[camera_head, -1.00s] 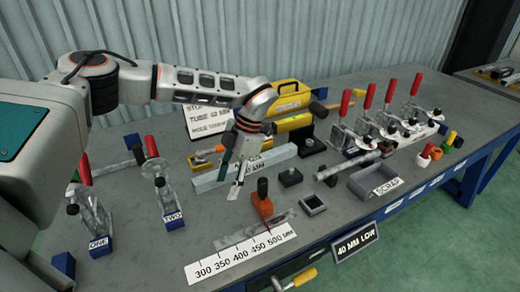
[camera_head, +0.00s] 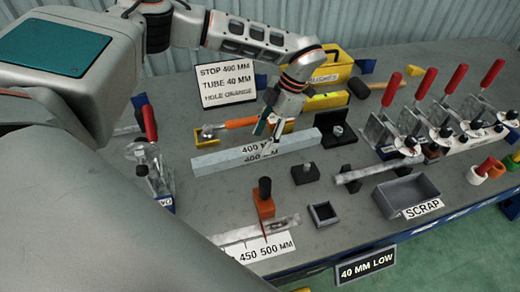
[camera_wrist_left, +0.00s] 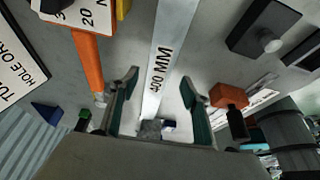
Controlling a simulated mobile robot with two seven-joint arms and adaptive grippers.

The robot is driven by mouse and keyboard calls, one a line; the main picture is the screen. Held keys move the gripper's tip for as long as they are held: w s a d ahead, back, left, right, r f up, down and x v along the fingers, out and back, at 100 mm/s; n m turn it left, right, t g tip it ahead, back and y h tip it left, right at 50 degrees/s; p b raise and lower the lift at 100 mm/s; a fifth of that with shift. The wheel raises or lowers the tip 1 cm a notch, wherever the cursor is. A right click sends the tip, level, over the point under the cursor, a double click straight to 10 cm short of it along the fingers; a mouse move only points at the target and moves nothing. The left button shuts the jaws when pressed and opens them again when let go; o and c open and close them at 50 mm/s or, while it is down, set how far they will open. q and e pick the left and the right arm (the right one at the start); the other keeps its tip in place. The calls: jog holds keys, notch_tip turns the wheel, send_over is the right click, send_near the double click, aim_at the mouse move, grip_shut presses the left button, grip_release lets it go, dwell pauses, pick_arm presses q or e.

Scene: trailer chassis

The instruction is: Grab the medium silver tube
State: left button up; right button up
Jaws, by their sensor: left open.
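A long silver square tube (camera_head: 222,160) marked 400 MM lies on the grey bench, below the sign in the head view. My left gripper (camera_head: 268,141) is above its middle, pointing down. In the left wrist view the tube (camera_wrist_left: 163,65) runs lengthwise between the two fingers of my open left gripper (camera_wrist_left: 160,103). Both fingers stand apart from its sides; nothing is held. The exact height above the tube cannot be told. My right gripper is not in view.
A sign (camera_head: 228,82) stands behind the tube. An orange-handled tool (camera_head: 240,123), a yellow case (camera_head: 325,72) and a black block (camera_head: 337,135) are close by. Toggle clamps (camera_head: 440,125), a scrap tray (camera_head: 405,196) and a round silver bar (camera_head: 375,169) lie right.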

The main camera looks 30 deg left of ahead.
aim_at(259, 146)
pick_arm(q)
jog(key=x, duration=0.4)
jog(key=shift+a+f, duration=0.1)
jog(key=shift+w, duration=0.1)
jog(key=shift+c, duration=0.3)
grip_shut()
